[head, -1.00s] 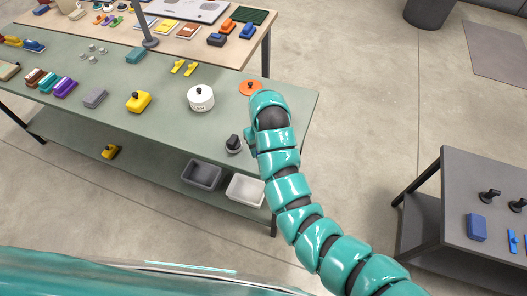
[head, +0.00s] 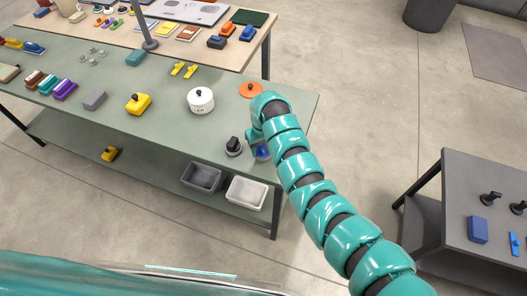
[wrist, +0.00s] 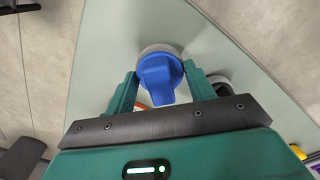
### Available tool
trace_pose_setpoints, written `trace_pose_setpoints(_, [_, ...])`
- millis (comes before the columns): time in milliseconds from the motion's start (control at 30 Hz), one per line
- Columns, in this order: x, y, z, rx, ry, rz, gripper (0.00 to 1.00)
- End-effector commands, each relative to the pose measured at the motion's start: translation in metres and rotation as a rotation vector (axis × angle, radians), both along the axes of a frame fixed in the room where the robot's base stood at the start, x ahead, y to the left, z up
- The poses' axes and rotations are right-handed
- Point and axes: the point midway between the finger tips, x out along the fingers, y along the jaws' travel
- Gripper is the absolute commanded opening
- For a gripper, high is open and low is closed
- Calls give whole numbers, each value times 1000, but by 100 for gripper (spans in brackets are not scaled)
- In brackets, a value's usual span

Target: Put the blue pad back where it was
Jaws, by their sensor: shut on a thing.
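The blue pad (wrist: 158,80) is between the two fingers of my gripper (wrist: 158,92) in the wrist view. It has a blue handled top and a pale grey round base. In the head view, a bit of the blue pad (head: 263,153) shows below the end of my arm, near the right front edge of the green table (head: 165,130). My gripper is shut on it; in the head view the arm mostly hides the fingers. I cannot tell whether the pad touches the tabletop.
A black-knobbed round pad (head: 233,146) stands just left of the blue pad. A white lidded pot (head: 200,100) and an orange disc (head: 250,90) stand behind. Grey and white bins (head: 245,192) sit on the lower shelf. A dark table (head: 460,190) stands at right.

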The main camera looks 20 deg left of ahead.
Motion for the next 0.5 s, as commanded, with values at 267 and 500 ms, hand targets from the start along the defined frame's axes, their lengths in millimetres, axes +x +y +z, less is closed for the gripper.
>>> trace_pose_setpoints(267, [0,-1,-24,-6,7,1,35])
trace_pose_setpoints(500, [1,-1,-33,-1,4,-3,35])
